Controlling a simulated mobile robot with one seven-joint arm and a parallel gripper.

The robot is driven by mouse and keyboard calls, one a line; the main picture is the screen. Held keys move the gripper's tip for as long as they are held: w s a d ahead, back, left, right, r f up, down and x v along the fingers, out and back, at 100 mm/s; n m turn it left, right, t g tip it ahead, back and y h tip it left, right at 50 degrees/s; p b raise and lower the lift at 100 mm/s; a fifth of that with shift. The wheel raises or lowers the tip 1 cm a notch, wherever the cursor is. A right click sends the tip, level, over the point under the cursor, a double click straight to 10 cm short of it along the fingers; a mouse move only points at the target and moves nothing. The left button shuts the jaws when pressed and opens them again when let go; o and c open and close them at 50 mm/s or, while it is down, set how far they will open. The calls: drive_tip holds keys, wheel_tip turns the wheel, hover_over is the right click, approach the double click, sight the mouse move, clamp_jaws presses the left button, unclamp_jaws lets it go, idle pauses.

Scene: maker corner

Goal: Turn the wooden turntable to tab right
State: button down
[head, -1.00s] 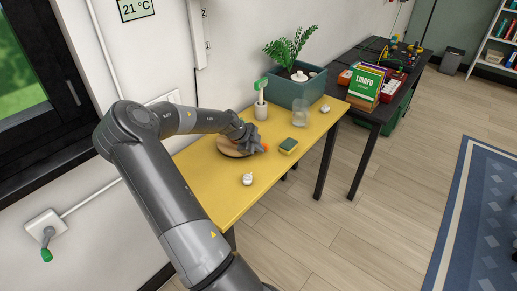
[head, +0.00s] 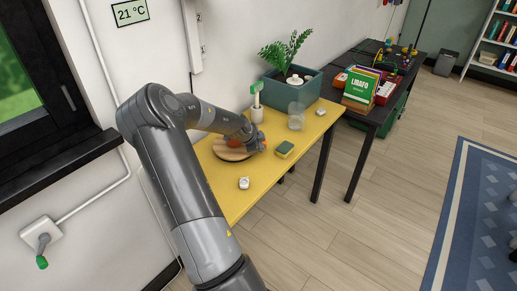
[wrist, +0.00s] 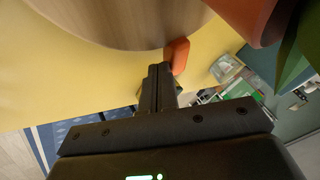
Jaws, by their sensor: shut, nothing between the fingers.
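The wooden turntable (head: 226,154) lies on the yellow table, partly covered by my arm. In the wrist view its round wooden top (wrist: 125,20) fills the upper part. Its orange tab (wrist: 177,55) sticks out at the rim there. My gripper (wrist: 160,72) is shut and empty, with its fingertips low beside the rim, right next to the tab; I cannot tell whether they touch. In the head view my gripper (head: 258,146) is at the right side of the turntable and hides part of that rim.
A green-yellow sponge (head: 284,149) lies right of the turntable, and a small white object (head: 244,183) lies in front. A white holder (head: 257,114), a glass jar (head: 296,117) and a teal planter (head: 290,92) stand behind. The front of the table (head: 226,199) is mostly clear.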

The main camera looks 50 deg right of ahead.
drive_tip(key=shift+w+d+n+t, duration=0.25)
drive_tip(key=shift+d+n+t, duration=0.15)
drive_tip(key=shift+d+n, duration=0.2)
drive_tip(key=shift+w+d+n+t, duration=0.2)
drive_tip(key=shift+d+n+t, duration=0.2)
drive_tip(key=shift+d+n, duration=0.2)
drive_tip(key=shift+w+d+n+t+y, duration=0.2)
drive_tip(key=shift+w+d+n+t, duration=0.4)
drive_tip(key=shift+n, duration=0.25)
drive_tip(key=shift+w+d+n+t+y, duration=0.2)
drive_tip(key=shift+w+d+n+t, duration=0.25)
drive_tip(key=shift+d+n, duration=0.35)
drive_tip(key=shift+w+d+n+t+y, duration=0.35)
drive_tip(key=shift+w+d+n+t, duration=0.15)
drive_tip(key=shift+w+n, duration=0.4)
drive_tip(key=shift+w+d+n+t+y, duration=0.4)
drive_tip(key=shift+w+n, duration=0.25)
drive_tip(key=shift+n, duration=0.3)
drive_tip(key=shift+w+d, duration=0.1)
drive_tip(key=shift+w, duration=0.5)
drive_tip(key=shift+w+d, duration=0.1)
drive_tip(key=shift+w, duration=0.05)
